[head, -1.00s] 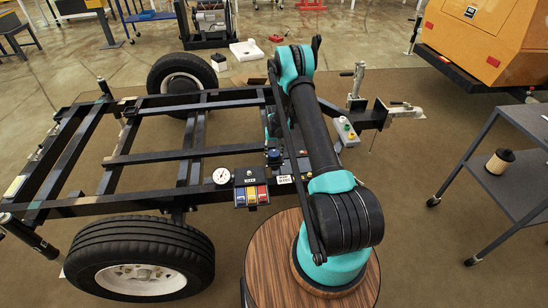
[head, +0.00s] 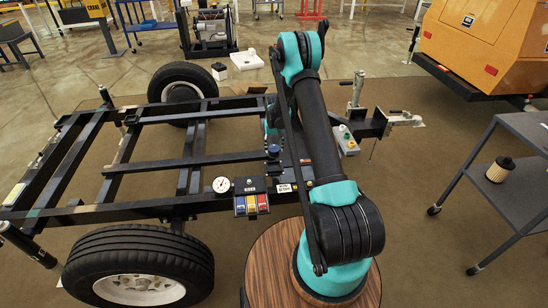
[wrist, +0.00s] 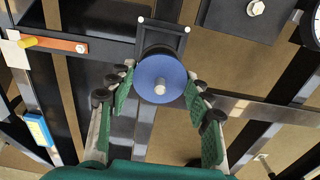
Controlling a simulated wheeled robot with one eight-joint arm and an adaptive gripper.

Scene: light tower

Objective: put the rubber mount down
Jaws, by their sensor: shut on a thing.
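The rubber mount (wrist: 160,80) shows in the wrist view as a blue round disc with a pale metal stud at its centre and a dark body behind it. My gripper (wrist: 160,84) has its green-padded fingers on either side of it, shut on it. A black square bracket with pale corner bolts (wrist: 166,38) lies right behind the mount. I cannot tell whether the mount touches it. In the head view a small blue disc (head: 273,151) shows on the trailer frame beside my arm; my gripper is mostly hidden there.
The black trailer frame (head: 150,166) has open gaps between its bars. A round gauge (head: 221,185) and a box with coloured switches (head: 251,204) sit at its near side. A grey cart (head: 515,190) holding a filter (head: 500,169) stands at the right.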

